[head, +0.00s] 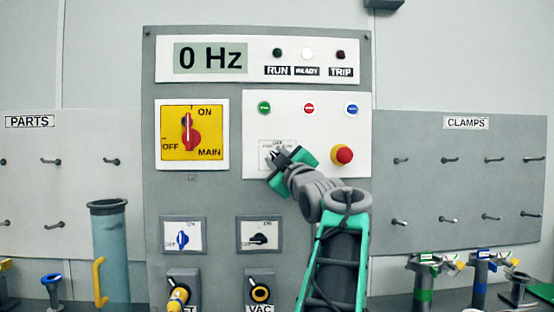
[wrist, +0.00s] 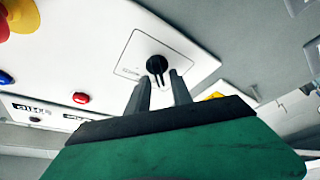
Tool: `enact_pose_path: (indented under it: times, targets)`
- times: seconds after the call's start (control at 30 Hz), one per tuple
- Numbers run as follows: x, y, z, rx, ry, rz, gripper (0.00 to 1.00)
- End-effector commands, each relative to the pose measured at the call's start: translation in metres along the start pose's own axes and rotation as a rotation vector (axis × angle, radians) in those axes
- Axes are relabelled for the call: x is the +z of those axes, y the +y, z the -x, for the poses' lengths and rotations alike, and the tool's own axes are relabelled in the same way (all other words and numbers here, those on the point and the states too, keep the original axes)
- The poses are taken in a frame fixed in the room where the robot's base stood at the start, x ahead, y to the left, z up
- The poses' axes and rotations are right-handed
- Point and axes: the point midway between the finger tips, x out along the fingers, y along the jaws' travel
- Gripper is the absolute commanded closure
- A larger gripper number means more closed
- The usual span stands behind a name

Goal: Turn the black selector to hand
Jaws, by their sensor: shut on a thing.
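The black selector (wrist: 157,65) is a round black knob on a pale square plate (wrist: 130,68) in the wrist view. In the head view its plate (head: 266,148) sits on the white control section, under the green button, and my gripper mostly hides the knob. My gripper (head: 281,153) reaches up to the plate from the lower right. In the wrist view its two grey fingers (wrist: 160,90) are at the knob, one on each side, closed on it. The selector's markings are too small or too covered to read.
A red emergency knob (head: 342,154) sticks out right of my gripper. Green (head: 264,107), red (head: 309,108) and blue (head: 351,108) buttons are above. A yellow main switch (head: 192,157) is left. Blue (head: 182,239) and black (head: 260,238) switches are below. The display (head: 211,58) reads 0 Hz.

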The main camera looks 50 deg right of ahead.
Motion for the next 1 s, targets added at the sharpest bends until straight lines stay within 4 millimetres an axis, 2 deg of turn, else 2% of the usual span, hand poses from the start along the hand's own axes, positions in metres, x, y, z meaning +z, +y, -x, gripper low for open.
enact_pose_path:
  times: [0.1, 0.13, 0.2, 0.47, 0.57, 0.8, 1.0]
  targets:
    - [0.002, -0.001, 0.0, -0.001, -0.004, -0.003, 1.0]
    - [0.002, -0.001, 0.0, -0.001, -0.004, -0.003, 0.73]
    - [0.002, -0.001, 0.0, -0.001, -0.003, -0.003, 0.67]
    - [0.001, -0.001, 0.002, 0.001, -0.001, -0.002, 0.67]
    - [0.002, -0.001, 0.014, 0.002, -0.001, -0.001, 0.67]
    - [0.004, -0.002, 0.063, 0.003, -0.004, 0.0, 0.67]
    - [0.002, -0.001, 0.078, -0.001, -0.004, -0.003, 0.67]
